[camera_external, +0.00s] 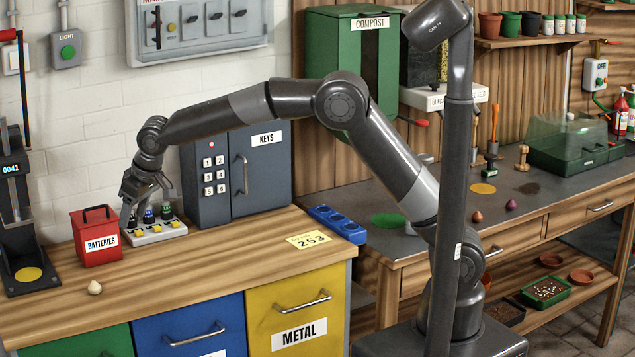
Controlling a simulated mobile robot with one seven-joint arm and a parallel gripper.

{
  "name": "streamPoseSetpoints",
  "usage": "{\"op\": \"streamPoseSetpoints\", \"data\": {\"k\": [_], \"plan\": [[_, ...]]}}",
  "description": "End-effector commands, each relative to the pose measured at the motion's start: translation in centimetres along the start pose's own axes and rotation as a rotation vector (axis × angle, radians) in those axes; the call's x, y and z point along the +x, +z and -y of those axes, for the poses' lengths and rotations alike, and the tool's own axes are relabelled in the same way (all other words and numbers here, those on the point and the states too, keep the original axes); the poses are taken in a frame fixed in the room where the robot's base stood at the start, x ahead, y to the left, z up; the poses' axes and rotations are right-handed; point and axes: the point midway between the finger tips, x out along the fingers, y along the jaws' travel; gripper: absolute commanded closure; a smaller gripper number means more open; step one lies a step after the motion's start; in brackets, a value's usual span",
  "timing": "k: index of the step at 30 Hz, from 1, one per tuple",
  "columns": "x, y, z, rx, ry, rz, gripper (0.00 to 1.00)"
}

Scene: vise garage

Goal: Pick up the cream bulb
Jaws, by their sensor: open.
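The cream bulb (94,288) is small and pale with a pointed top. It sits on the wooden countertop (200,290), near the front left, in front of the red batteries box. My gripper (146,207) is open and points down above or beside the pale block with yellow buttons, to the right of the red box. It is up and to the right of the cream bulb, clearly apart from it. Part of the block and its small bottles is hidden behind the fingers.
The red batteries box (96,236) stands between my gripper and the left side. The pale block (153,232) holds small dark bottles. A grey key cabinet (237,178) stands behind. A note (308,239) and blue tray (338,224) lie right.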

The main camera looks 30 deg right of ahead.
Motion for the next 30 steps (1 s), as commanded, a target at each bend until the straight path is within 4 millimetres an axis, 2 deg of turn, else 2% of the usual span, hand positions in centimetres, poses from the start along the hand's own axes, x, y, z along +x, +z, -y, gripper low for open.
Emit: {"op": "streamPoseSetpoints", "data": {"k": [1, 3, 6, 9, 14, 21, 30], "plan": [[1.6, -0.1, 2.5, -0.023, -0.006, 0.005, 0.43], [3.1, -0.1, 5.0, -0.045, -0.013, 0.006, 0.43], [4.6, 0.0, 7.7, -0.065, -0.02, 0.007, 0.43], [5.4, 0.1, 9.0, -0.076, -0.023, 0.007, 0.43], [6.7, 0.2, 9.4, -0.079, -0.023, 0.009, 0.43], [10.4, 0.2, 9.4, -0.079, -0.023, 0.009, 0.43], [13.6, -0.1, 9.8, -0.079, -0.024, 0.009, 0.43]]}}
